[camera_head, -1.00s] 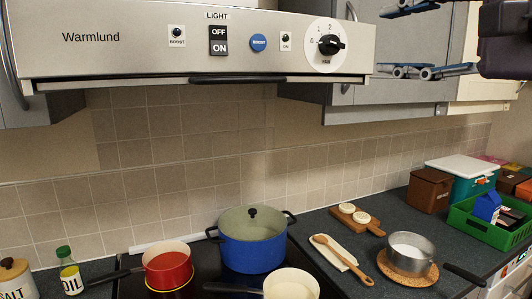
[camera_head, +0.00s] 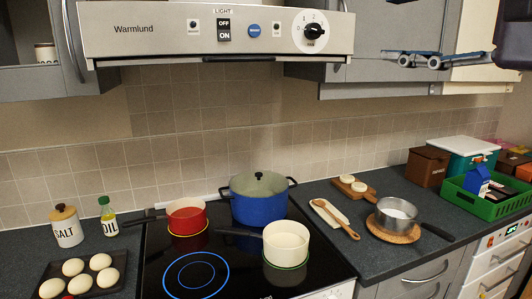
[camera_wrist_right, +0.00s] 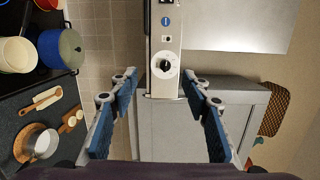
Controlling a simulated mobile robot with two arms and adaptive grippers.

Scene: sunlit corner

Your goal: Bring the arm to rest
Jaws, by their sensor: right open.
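My right gripper (camera_head: 418,60) is raised at the upper right of the head view, in front of the wall cabinets and right of the range hood's fan knob. In the right wrist view the right gripper (camera_wrist_right: 160,120) is open. Its two blue-padded fingers stand wide apart with nothing between them. The range hood (camera_head: 215,40) lies beyond the fingers, and its fan knob (camera_wrist_right: 165,66) shows between and past the fingertips. I cannot tell how far the fingers are from the hood. My left gripper is not in the head view.
Below is a black cooktop (camera_head: 215,262) with a red pan (camera_head: 187,218), a blue lidded pot (camera_head: 258,203) and a cream pan (camera_head: 286,244). A steel saucepan (camera_head: 397,215) sits on a cork mat. A green crate (camera_head: 480,200) stands at right. Grey cabinets (camera_head: 400,30) flank the hood.

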